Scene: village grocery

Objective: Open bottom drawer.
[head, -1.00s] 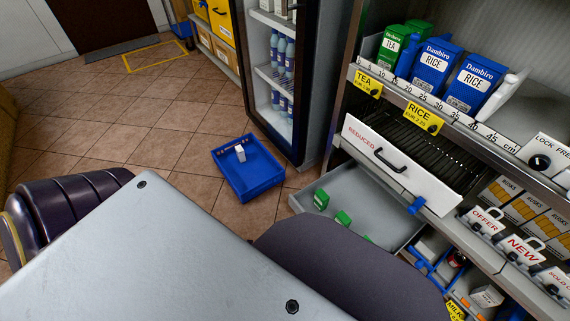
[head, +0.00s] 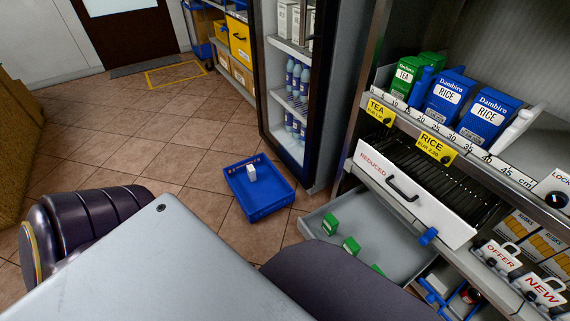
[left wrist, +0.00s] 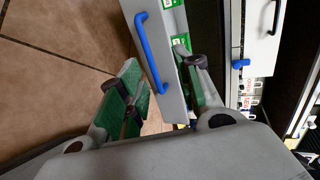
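The bottom drawer is a grey tray (head: 395,243) standing well out from the shelf unit, with several small green boxes (head: 351,245) in it. My own body hides its near part in the head view. In the left wrist view the grey drawer front (left wrist: 168,70) carries a long blue handle (left wrist: 150,52). My left gripper (left wrist: 156,88) is open, its green-padded fingers apart on either side of the handle's lower end. I cannot tell whether a finger touches the drawer. My right gripper is in neither view.
Above is a white drawer front marked REDUCED (head: 415,196) with a black handle and a blue clip. A blue crate (head: 262,207) holding a small white box stands on the tiled floor, beside a glass-door fridge (head: 296,60). Open floor lies to the left.

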